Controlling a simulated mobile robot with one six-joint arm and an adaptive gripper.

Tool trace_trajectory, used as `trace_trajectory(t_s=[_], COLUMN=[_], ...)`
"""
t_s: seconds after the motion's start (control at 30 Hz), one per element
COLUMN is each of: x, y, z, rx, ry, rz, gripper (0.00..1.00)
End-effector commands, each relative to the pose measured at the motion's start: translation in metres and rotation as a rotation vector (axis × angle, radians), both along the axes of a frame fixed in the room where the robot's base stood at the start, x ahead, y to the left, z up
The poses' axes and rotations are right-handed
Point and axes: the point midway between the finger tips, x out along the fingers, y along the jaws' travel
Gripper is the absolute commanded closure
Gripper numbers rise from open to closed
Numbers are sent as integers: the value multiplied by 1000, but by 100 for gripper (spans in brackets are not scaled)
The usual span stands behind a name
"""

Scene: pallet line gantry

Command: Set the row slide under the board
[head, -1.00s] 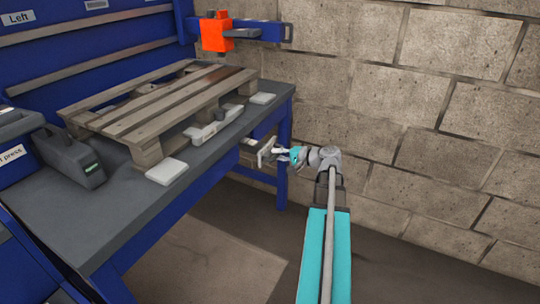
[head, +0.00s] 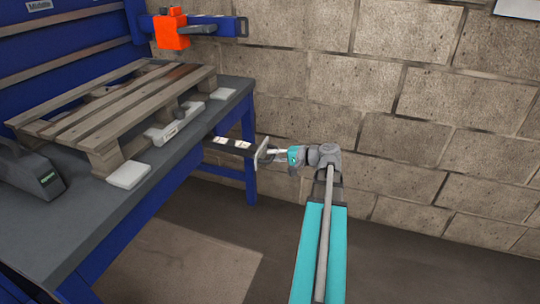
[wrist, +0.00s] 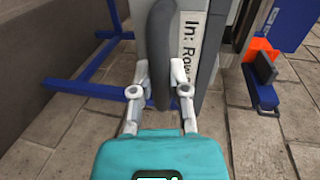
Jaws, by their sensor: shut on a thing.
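The row slide (head: 228,143) is a dark bar with white labels that sticks out from under the edge of the grey bench top (head: 175,152). In the wrist view a label (wrist: 190,40) on it reads "In: Row", with the rest cut off. My gripper (head: 270,154) is shut on the slide's upright handle (head: 262,150). In the wrist view my fingertips (wrist: 160,80) stand on either side of the dark curved handle (wrist: 158,35). A wooden pallet (head: 115,105) with several boards rests on the bench. I cannot tell which board is meant.
White blocks (head: 129,174) lie at the pallet's corners. A grey device (head: 30,172) stands on the bench at left. An orange clamp (head: 170,30) sits on a blue arm above the pallet. A block wall (head: 400,130) stands behind my arm. The floor is open.

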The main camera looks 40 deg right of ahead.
Motion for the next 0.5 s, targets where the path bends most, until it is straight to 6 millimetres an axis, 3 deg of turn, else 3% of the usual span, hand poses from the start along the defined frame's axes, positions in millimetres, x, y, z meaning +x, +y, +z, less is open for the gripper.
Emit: trace_trajectory(t_s=[0.17, 0.2, 0.3, 0.4, 0.5], x=[-1, -1, -1, 0, 0], y=[-2, -2, -2, -1, 0], z=[-2, -2, -2, -2, -1], rx=[-5, -5, -4, -4, -2], ry=[7, 7, 7, 6, 4], rz=[-5, -5, -4, -2, -1], gripper=[100, 77, 58, 43, 43])
